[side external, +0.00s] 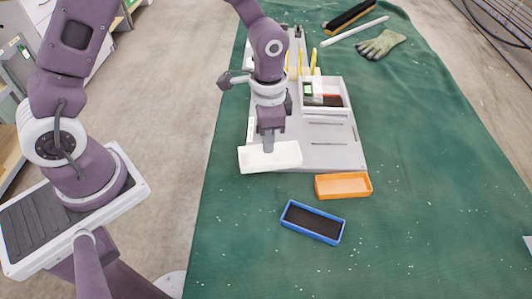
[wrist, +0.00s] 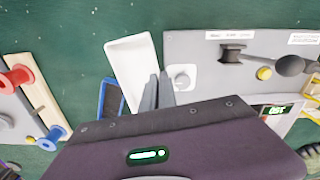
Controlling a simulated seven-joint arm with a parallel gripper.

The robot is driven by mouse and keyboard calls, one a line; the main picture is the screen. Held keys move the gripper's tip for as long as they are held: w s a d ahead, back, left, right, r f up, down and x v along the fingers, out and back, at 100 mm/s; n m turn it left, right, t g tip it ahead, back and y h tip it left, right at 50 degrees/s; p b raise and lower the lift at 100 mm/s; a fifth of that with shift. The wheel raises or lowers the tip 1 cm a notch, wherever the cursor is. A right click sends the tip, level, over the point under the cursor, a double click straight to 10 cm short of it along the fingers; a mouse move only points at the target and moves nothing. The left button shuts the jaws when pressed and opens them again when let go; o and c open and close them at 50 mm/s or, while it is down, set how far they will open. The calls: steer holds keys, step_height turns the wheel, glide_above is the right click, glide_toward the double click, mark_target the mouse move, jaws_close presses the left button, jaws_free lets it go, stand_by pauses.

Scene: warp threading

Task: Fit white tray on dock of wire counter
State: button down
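The white tray (side external: 270,158) is at the front left edge of the grey board, overlapping its corner in the side view. It also shows in the wrist view (wrist: 130,68), slanted, with its open side visible. My gripper (side external: 268,147) points down at the tray's far long wall. In the wrist view its two fingers (wrist: 158,90) are close together at the tray's right edge and appear shut on that wall. Whether the tray touches the board is unclear. A white box (side external: 338,101) with a green display, likely the wire counter, stands on the board. I cannot make out its dock.
An orange tray (side external: 343,186) and a blue tray with a dark inside (side external: 312,222) lie in front of the board (side external: 335,155). Yellow upright pieces (side external: 313,61) stand behind. A glove (side external: 381,44) lies at the back.

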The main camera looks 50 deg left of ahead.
steer(key=w+n, duration=0.1)
steer(key=n, duration=0.2)
steer(key=w+a+f+n, duration=0.1)
steer(key=w+n, duration=0.1)
steer(key=n, duration=0.1)
steer(key=w+n, duration=0.2)
steer(key=n, duration=0.1)
steer(key=shift+w+a+f+n, duration=0.15)
steer(key=shift+a+f+n, duration=0.05)
steer(key=shift+n, duration=0.1)
steer(key=w+n, duration=0.2)
steer(key=n, duration=0.1)
steer(key=w+n, duration=0.2)
steer(key=n, duration=0.1)
steer(key=w+n, duration=0.1)
steer(key=n, duration=0.3)
steer(key=shift+w+a+f, duration=0.15)
steer(key=shift+w+f, duration=0.1)
steer(key=shift+w, duration=0.15)
steer(key=w+d+n, duration=0.2)
steer(key=w+n, duration=0.3)
steer(key=n, duration=0.9)
glide_above(328, 141)
steer(key=shift+f, duration=1.95)
steer(key=shift+f, duration=0.1)
steer(key=shift+w+f, duration=0.1)
steer(key=shift+f, duration=0.2)
steer(key=shift+f, duration=0.4)
